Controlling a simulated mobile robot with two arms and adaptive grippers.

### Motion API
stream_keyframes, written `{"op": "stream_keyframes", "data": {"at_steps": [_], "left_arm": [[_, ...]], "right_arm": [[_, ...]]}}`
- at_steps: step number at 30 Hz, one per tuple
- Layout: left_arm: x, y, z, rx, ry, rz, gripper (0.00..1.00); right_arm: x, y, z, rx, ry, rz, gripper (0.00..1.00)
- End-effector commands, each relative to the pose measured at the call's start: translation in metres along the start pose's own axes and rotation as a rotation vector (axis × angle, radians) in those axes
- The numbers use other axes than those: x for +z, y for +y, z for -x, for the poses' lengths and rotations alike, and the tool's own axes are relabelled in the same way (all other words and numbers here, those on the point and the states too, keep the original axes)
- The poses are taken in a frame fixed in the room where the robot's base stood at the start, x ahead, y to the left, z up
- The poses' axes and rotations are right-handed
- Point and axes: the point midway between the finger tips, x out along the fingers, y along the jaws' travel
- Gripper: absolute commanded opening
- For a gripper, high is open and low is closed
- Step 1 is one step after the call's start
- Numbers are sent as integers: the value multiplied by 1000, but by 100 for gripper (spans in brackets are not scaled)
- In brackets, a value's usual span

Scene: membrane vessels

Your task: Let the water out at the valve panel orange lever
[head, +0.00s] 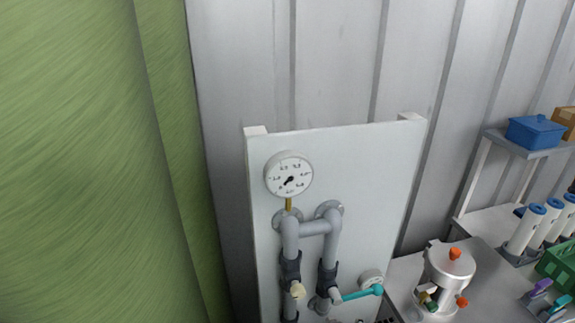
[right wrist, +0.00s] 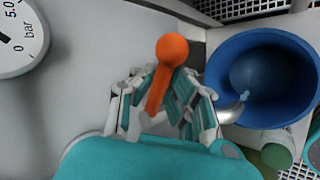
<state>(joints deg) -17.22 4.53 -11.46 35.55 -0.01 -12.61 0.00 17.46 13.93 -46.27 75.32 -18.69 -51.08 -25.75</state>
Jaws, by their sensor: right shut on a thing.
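In the right wrist view an orange lever (right wrist: 166,72) with a round ball end stands between the fingers of my right gripper (right wrist: 165,100). The fingers are closed around its stem, and the ball shows above them. Part of a pressure gauge (right wrist: 20,40) marked in bar is at the left. The orange lever and my right gripper cannot be made out there. My left gripper is in neither view.
A blue round bucket (right wrist: 222,65) is right of the fingers, with a metal spout (right wrist: 230,113) and a pale blue bit at its end. A bench right of the panel holds a metal vessel (head: 447,270). A green surface (head: 80,160) fills the head view's left.

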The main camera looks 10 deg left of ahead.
Motion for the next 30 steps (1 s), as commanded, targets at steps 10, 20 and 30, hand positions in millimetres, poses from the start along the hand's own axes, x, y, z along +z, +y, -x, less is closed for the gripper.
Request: {"op": "stream_keyframes", "data": {"at_steps": [10,20,30], "left_arm": [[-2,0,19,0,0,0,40],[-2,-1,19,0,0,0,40],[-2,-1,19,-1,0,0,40]], "right_arm": [[4,17,-10,5,198,207,0],[-1,22,-20,3,370,368,0],[0,22,-20,3,368,369,28]]}}
